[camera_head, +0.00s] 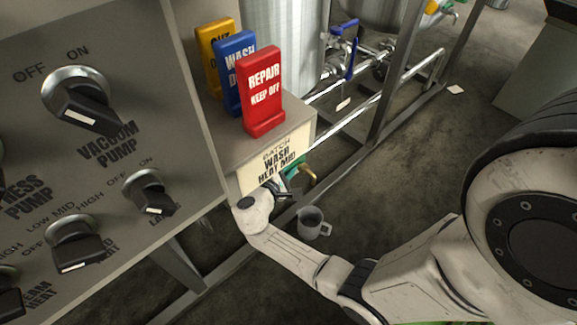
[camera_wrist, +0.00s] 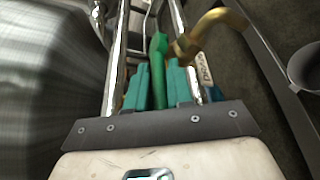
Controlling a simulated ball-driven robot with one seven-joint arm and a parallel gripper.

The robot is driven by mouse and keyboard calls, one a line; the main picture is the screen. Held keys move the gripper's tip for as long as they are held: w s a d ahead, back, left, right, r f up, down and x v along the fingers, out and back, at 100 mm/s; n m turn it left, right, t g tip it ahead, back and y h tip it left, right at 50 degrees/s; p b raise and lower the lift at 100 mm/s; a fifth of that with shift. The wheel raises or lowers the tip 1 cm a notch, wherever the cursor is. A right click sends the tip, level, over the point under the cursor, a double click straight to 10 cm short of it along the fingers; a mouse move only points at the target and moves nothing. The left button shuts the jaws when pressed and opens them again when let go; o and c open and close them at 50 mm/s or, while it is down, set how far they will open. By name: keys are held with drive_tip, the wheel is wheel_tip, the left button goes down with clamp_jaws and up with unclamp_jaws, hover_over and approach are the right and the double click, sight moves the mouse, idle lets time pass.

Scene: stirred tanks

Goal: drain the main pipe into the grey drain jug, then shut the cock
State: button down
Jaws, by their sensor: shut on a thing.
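My gripper (camera_wrist: 158,85) has its teal fingers shut on the green lever (camera_wrist: 158,60) of the drain cock. In the head view my gripper (camera_head: 285,187) is low beside the panel, partly hidden by my own wrist. The brass spout (camera_wrist: 225,18) curves out to the right of the fingers; it also shows in the head view (camera_head: 311,174). The grey drain jug (camera_head: 310,222) stands on the floor below the spout, and its rim is cut off at the right edge of the wrist view (camera_wrist: 306,68). I see no stream from the spout, and the jug's contents are unclear.
A control panel (camera_head: 110,150) with several black knobs fills the left. Yellow, blue and red signs (camera_head: 263,90) stand on a ledge above a batch card (camera_head: 275,160). Steel pipes and frame rails (camera_head: 385,95) run behind, with a blue-handled valve (camera_head: 350,45).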

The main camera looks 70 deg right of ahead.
idle(0.4)
drive_tip(key=t+p, duration=0.1)
drive_tip(key=n+t, duration=0.1)
drive_tip(key=shift+s+a+n+t+p, duration=0.2)
drive_tip(key=shift+s+n+t+p, duration=0.1)
drive_tip(key=shift+s+p, duration=0.1)
drive_tip(key=n+t, duration=0.1)
drive_tip(key=t, duration=0.1)
drive_tip(key=s+n+t, duration=0.1)
drive_tip(key=n+t, duration=0.1)
drive_tip(key=shift+a, duration=0.1)
drive_tip(key=c, duration=1.4)
unclamp_jaws()
